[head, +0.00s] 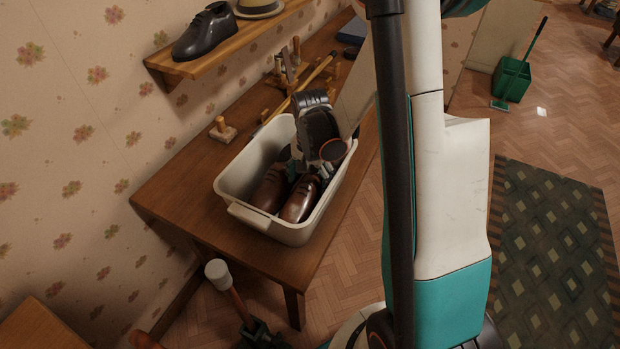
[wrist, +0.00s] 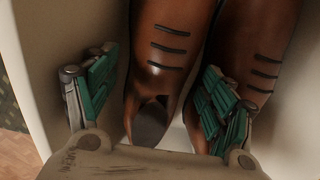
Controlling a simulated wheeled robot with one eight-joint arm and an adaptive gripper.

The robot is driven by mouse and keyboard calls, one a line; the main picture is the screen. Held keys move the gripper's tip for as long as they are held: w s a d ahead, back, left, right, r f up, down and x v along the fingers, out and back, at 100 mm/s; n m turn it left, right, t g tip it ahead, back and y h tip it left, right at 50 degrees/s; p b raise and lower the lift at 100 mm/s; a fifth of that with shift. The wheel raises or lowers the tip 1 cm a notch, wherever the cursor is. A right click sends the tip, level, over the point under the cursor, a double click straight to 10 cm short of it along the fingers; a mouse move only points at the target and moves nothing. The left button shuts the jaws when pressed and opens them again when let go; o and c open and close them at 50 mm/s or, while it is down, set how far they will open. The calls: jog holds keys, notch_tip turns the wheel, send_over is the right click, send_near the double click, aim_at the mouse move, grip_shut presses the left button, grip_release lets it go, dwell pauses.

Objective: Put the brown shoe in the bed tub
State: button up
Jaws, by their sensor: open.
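A cream tub (head: 228,188) stands on a wooden table, with two brown shoes side by side inside. One brown shoe (head: 299,203) lies nearer the tub's right wall; the other (head: 268,188) lies to its left. My gripper (head: 306,172) reaches down into the tub from above, over the shoes' far ends. In the wrist view my open gripper (wrist: 160,68) has one green-padded finger on each side of a brown shoe (wrist: 168,50). The second shoe (wrist: 258,45) is beyond the right finger. I cannot tell whether the fingers touch the shoe. No bed is visible.
A wall shelf (head: 215,48) above the table holds a black shoe (head: 203,33) and a hat (head: 258,8). Brushes and small wooden items lie behind the tub. A mallet-like tool (head: 222,280) is below the table. A patterned rug (head: 550,245) lies at right.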

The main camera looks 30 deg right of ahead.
notch_tip(320, 180, up, 12)
jog(key=p, duration=0.3)
jog(key=shift+r+p, duration=0.15)
jog(key=shift+p, duration=0.25)
jog(key=s+a+r+n+t+b, duration=0.2)
jog(key=s+a+r+n+t, duration=0.5)
jog(key=s+a+r+n, duration=0.3)
jog(key=shift+s+r+n, duration=0.5)
jog(key=shift+s+r, duration=0.75)
jog(key=shift+s, duration=0.9)
jog(key=shift+a, duration=0.1)
